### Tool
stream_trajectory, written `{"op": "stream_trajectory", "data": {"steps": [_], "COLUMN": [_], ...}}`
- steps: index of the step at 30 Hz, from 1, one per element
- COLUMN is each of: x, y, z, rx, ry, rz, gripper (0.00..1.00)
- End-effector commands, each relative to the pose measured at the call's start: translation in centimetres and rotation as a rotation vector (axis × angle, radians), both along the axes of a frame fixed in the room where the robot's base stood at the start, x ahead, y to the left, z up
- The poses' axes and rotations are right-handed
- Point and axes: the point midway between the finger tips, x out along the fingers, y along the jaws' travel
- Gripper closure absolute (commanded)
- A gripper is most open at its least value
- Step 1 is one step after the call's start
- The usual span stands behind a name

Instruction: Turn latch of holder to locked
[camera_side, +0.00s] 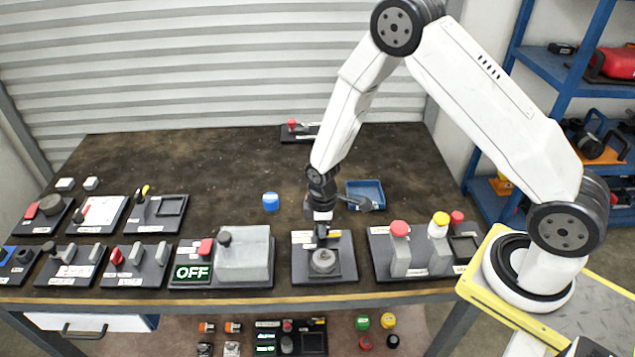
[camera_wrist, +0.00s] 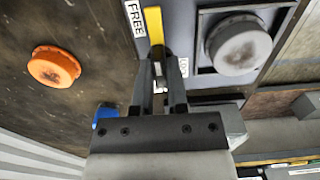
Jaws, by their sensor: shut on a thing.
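The holder is a dark base plate (camera_side: 343,270) at the table's front edge, with a grey round piece (camera_side: 323,261) on it. In the wrist view the round piece (camera_wrist: 240,45) sits right of a yellow latch bar (camera_wrist: 155,25). The FREE label (camera_wrist: 135,18) is left of the bar. A second label, starting "LO" (camera_wrist: 183,67), is partly hidden by my right finger. My gripper (camera_wrist: 160,82) is shut on the near end of the yellow latch. In the side view my gripper (camera_side: 321,238) reaches down at the holder's back part, hiding most of the latch.
A block with red and yellow knobs (camera_side: 420,250) stands right of the holder. A grey box with an OFF display (camera_side: 193,272) stands left. A blue tray (camera_side: 365,192) and blue cap (camera_side: 271,201) lie behind. An orange round cap (camera_wrist: 57,67) shows in the wrist view.

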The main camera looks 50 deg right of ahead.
Motion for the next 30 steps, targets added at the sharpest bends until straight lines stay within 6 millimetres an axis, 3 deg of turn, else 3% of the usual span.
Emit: {"op": "stream_trajectory", "data": {"steps": [11, 30], "x": [0.00, 0.00], "y": [-0.01, -0.01], "z": [0.04, 0.06], "rx": [-0.001, -0.001], "ry": [0.001, 0.002], "rz": [-0.145, -0.716], "gripper": [1.00, 1.00]}}
